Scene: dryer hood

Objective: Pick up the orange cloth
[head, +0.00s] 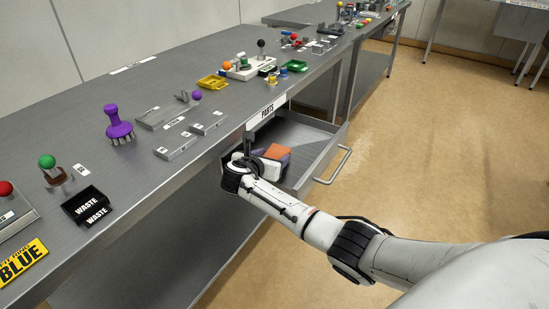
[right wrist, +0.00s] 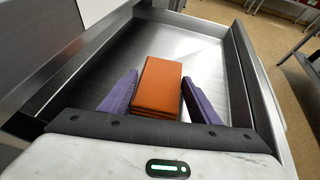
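The orange cloth (head: 277,152) is a folded, block-like stack lying in the open drawer (head: 322,157). It also shows in the right wrist view (right wrist: 158,84), with its folded layers at the near end. My right gripper (right wrist: 159,78) is inside the drawer with its two purple fingers on either side of the cloth. Narrow gaps show between fingers and cloth, so the gripper looks open around it. In the head view my right gripper (head: 279,156) partly hides the cloth. My left gripper is not in view.
The metal drawer has raised walls and a front handle (head: 333,165). It sits under the workbench (head: 190,97), below a PARTS label (head: 267,111). A purple brush-like tool (head: 120,122), black WASTE tray (head: 86,206) and yellow tray (head: 212,82) stand on the bench. Drawer floor beyond the cloth is clear.

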